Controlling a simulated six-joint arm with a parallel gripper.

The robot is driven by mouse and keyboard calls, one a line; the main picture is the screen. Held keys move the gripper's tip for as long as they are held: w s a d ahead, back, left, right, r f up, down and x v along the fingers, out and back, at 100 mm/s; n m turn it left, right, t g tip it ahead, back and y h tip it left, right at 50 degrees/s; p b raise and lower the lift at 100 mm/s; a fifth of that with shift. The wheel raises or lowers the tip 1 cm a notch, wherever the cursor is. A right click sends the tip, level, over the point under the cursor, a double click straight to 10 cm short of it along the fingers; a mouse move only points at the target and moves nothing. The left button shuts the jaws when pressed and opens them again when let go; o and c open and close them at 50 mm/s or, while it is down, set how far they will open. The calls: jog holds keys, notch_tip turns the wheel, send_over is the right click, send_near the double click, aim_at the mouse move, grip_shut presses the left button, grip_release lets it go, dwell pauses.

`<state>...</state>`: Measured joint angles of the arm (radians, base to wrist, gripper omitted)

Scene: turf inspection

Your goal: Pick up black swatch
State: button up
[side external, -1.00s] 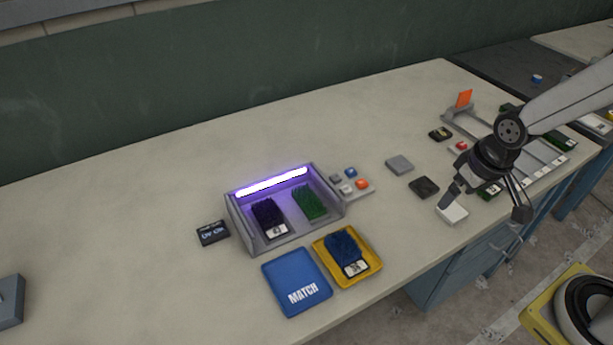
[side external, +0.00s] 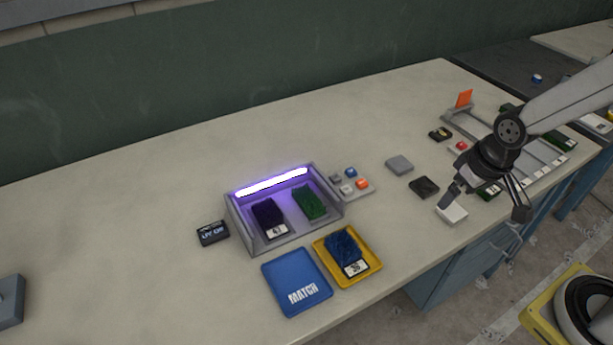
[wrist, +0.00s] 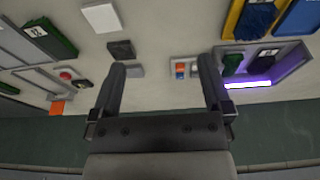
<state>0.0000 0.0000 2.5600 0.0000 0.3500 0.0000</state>
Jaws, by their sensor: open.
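The black swatch (side external: 424,187) is a small dark square lying flat on the bench, between a grey swatch (side external: 400,165) and a white swatch (side external: 452,212). In the wrist view the black swatch (wrist: 121,50) lies near the tip of the left finger, outside the gap between the fingers. My gripper (side external: 484,209) is open with its fingers pointing down, to the right of the black swatch in the side view. One finger overlaps the white swatch in that view; I cannot tell whether it touches. The wrist view shows my gripper (wrist: 163,62) empty.
A lit grey box (side external: 237,232) holds dark and green turf pieces. A blue MATCH tray (side external: 290,274) and a yellow tray (side external: 375,264) with blue turf stand in front. A button panel (side external: 347,188) is beside the box. A grey rack (side external: 480,130) stands at right.

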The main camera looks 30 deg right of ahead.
jog(key=shift+r, duration=0.15)
jog(key=shift+w+v, duration=0.55)
jog(key=shift+v, duration=1.9)
jog(key=w+a+n+t+h, duration=0.2)
jog(key=w+a+n+h, duration=0.3)
jog(key=n, duration=0.6)
jog(key=w+a+n+t, duration=0.3)
jog(key=w+a+n, duration=0.1)
jog(key=w+n, duration=0.5)
jog(key=w+a+n+t+y, duration=0.3)
jog(key=a+n+t+y, duration=0.25)
jog(key=a+n, duration=1.2)
jog(key=m, duration=0.2)
send_near(271, 213)
jog(key=shift+w+a+n+h, duration=0.15)
jog(key=shift+w+n+h, duration=0.1)
jog(key=shift+w, duration=0.75)
jog(key=shift+f+t, duration=0.25)
jog(key=shift+f, duration=0.3)
jog(key=shift+x, duration=1.3)
